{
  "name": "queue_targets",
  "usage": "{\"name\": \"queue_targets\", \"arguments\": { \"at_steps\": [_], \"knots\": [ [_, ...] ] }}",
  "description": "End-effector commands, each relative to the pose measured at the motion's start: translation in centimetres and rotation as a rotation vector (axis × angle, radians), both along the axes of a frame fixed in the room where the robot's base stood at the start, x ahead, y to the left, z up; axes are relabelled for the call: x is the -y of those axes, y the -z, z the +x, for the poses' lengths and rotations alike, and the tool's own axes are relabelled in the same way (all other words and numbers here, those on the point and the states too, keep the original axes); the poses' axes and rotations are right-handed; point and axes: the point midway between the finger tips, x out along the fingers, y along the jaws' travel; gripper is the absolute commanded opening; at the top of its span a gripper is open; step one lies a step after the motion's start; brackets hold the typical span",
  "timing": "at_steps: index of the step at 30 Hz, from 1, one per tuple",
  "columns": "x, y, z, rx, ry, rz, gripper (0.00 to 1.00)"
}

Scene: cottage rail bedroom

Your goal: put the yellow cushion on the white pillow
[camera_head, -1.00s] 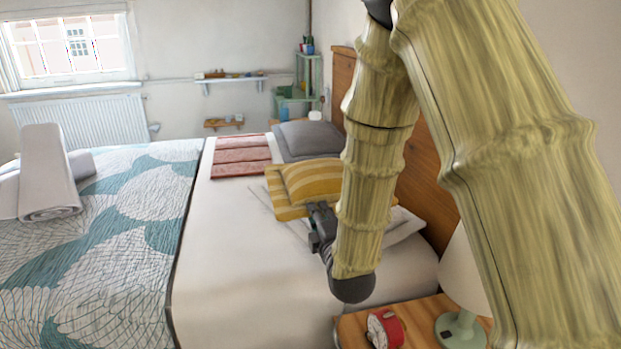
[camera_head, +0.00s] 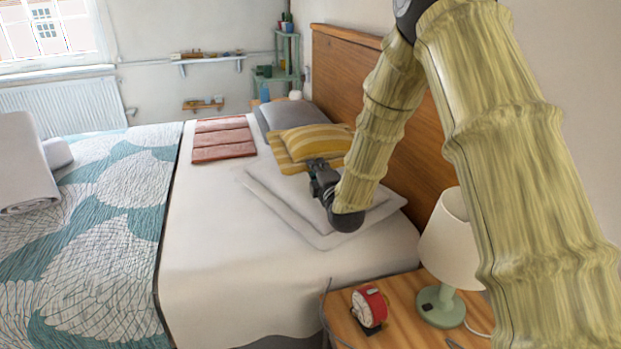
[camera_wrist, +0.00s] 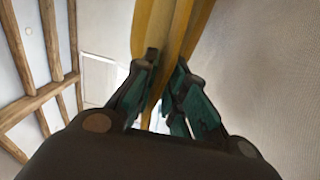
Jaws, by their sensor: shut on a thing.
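The yellow striped cushion (camera_head: 311,139) is in the middle of the head view, between the grey pillow and the white pillow. My gripper (camera_head: 315,168) is at the cushion's near edge. In the wrist view my gripper (camera_wrist: 162,90) is shut on the yellow cushion (camera_wrist: 170,30), with its fabric pinched between the fingers. The white pillow (camera_head: 270,195) lies flat on the bed's near side, partly under my gripper and arm. Whether the cushion touches the bed or a pillow below it is hard to tell.
A grey pillow (camera_head: 280,114) lies behind the cushion, and a folded pink blanket (camera_head: 222,138) lies to its left. The wooden headboard (camera_head: 335,75) is on the right. A nightstand (camera_head: 400,300) holds a red clock (camera_head: 370,305) and a lamp (camera_head: 450,245). The bed's white sheet (camera_head: 205,240) is clear.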

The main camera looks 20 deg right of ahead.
Motion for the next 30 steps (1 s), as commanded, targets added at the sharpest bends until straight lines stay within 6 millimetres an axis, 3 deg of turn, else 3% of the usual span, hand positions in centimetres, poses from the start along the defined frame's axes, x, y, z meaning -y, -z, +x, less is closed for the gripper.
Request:
{"name": "queue_targets", "arguments": {
  "at_steps": [8,17,30],
  "knots": [
    [0.6,0.5,1.3,-0.001,-0.001,0.000,0.00],
    [0.5,3.5,1.2,-0.001,-0.001,0.001,0.00],
    [0.5,4.1,1.2,0.000,-0.002,-0.002,0.00]
  ]
}}
